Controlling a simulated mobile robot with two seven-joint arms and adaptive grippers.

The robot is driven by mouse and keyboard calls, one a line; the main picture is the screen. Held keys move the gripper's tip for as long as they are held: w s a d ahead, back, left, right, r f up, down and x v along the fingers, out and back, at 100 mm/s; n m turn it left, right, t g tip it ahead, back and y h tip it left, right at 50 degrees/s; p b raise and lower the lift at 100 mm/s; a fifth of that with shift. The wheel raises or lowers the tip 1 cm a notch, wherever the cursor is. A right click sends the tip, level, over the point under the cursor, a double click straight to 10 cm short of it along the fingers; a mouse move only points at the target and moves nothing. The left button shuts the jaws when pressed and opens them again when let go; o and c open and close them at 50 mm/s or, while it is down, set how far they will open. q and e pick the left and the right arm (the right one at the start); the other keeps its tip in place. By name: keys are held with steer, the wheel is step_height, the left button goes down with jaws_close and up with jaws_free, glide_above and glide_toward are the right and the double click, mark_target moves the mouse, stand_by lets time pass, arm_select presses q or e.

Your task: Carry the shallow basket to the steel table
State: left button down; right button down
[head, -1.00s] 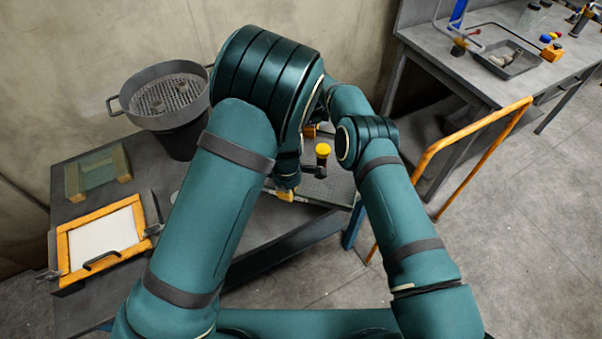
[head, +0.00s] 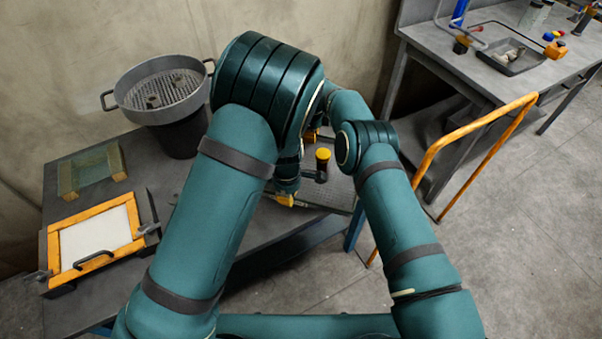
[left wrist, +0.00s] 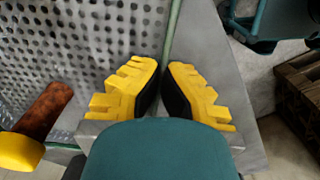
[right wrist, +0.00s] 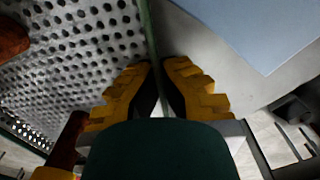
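The shallow basket (head: 338,192) is a perforated grey tray with a thin green rim, partly hidden behind my arms in the head view. A yellow-capped tool (head: 322,163) is in it. A grey metal table (head: 440,48) stands at upper right.
A dark bench (head: 215,225) at left carries a pot with a strainer (head: 160,92), an orange-framed screen (head: 97,240) and a small glass frame (head: 92,170). The right table bears a tray (head: 510,60). An orange rail (head: 480,122) stands between; open floor lies at right.

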arm_select(q)
steer(key=shift+w+f+b, duration=0.1)
steer(key=shift+f+b, duration=0.4)
steer(key=shift+f, duration=0.05)
arm_select(e)
steer(key=shift+f, duration=0.55)
arm_select(q)
steer(key=c, duration=1.6)
jaws_free()
arm_select(e)
steer(key=c, duration=1.6)
jaws_free()
steer(key=shift+f, duration=0.1)
arm_select(q)
steer(key=o, duration=0.5)
steer(key=shift+c, duration=0.2)
arm_select(e)
steer(key=o, duration=0.5)
steer(key=shift+c, duration=0.2)
arm_select(q)
steer(key=shift+r, duration=0.1)
step_height(320, 180, up, 12)
arm_select(e)
step_height(320, 180, up, 12)
steer(key=shift+r, duration=0.1)
